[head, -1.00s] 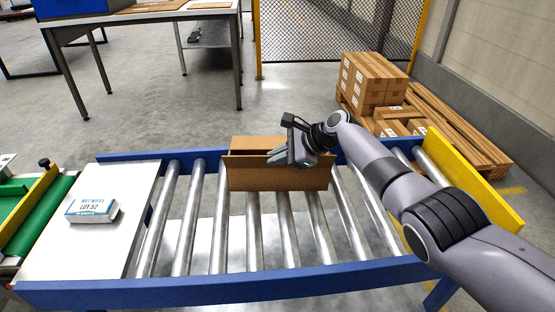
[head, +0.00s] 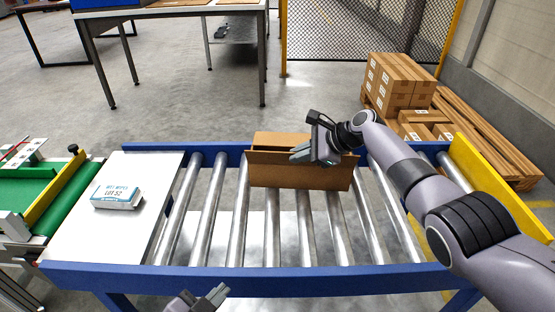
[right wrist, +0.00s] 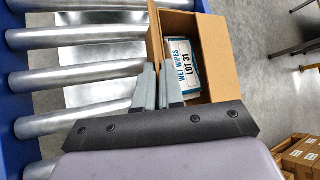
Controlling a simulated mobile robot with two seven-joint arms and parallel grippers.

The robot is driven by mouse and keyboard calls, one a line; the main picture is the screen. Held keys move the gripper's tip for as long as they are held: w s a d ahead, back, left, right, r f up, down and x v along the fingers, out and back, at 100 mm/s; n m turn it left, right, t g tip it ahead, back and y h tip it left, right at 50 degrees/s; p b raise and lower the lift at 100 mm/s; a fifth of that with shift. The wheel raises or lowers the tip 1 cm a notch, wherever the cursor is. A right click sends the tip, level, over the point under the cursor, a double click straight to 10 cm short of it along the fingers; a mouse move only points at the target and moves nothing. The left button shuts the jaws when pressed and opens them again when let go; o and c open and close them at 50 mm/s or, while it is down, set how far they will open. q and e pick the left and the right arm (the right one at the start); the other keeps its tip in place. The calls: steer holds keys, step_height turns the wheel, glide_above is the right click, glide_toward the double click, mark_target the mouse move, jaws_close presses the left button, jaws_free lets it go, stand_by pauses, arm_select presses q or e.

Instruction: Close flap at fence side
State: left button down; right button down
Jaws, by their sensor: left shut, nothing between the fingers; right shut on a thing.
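An open brown carton (head: 315,177) stands on the roller conveyor. A wide panel faces me, and a lighter panel (head: 280,138) rises behind it on the fence side. In the right wrist view the carton (right wrist: 217,60) is open on top, with a white and blue wet wipes pack marked LOT 31 (right wrist: 183,62) inside. My right gripper (head: 298,155) is at the carton's top. In the right wrist view its fingers (right wrist: 160,72) straddle a thin cardboard edge and are shut on it. My left gripper (head: 221,291) is shut and empty at the bottom edge, away from the carton.
A LOT 52 wet wipes pack (head: 117,196) lies on the white plate (head: 90,235) at the left, beside a green belt (head: 70,210). Blue rails (head: 250,279) edge the rollers. A yellow end plate (head: 497,185), stacked boxes (head: 400,80) and mesh fence (head: 365,28) lie beyond.

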steer(key=shift+f, duration=0.1)
arm_select(q)
steer(key=w+d+r+m, duration=0.1)
steer(key=w+d+m, duration=0.1)
steer(key=m, duration=0.3)
steer(key=w+d+r+m, duration=0.2)
steer(key=w+d+m, duration=0.1)
steer(key=m, duration=0.1)
steer(key=w+d+r+m, duration=0.2)
steer(key=w+d+m, duration=0.1)
steer(key=m, duration=0.2)
steer(key=shift+w+m, duration=0.15)
steer(key=shift+m, duration=0.15)
steer(key=w+d+r+m+t+y, duration=0.1)
steer(key=w+r+m+t+y, duration=0.15)
steer(key=w+r+m, duration=0.6)
steer(key=m, duration=0.5)
glide_toward(275, 155)
step_height(275, 155, down, 4)
steer(key=w, duration=0.2)
steer(key=shift+y, duration=0.45)
steer(key=shift+w+d+r, duration=0.2)
steer(key=shift+w+r, duration=0.1)
steer(key=shift+w, duration=0.25)
steer(key=shift+w+d+r, duration=0.15)
steer(key=shift+w+r, duration=0.15)
steer(key=shift+w, duration=0.3)
steer(key=shift+w+d+r, duration=0.2)
steer(key=shift+w+r, duration=0.1)
steer(key=shift+w, duration=0.25)
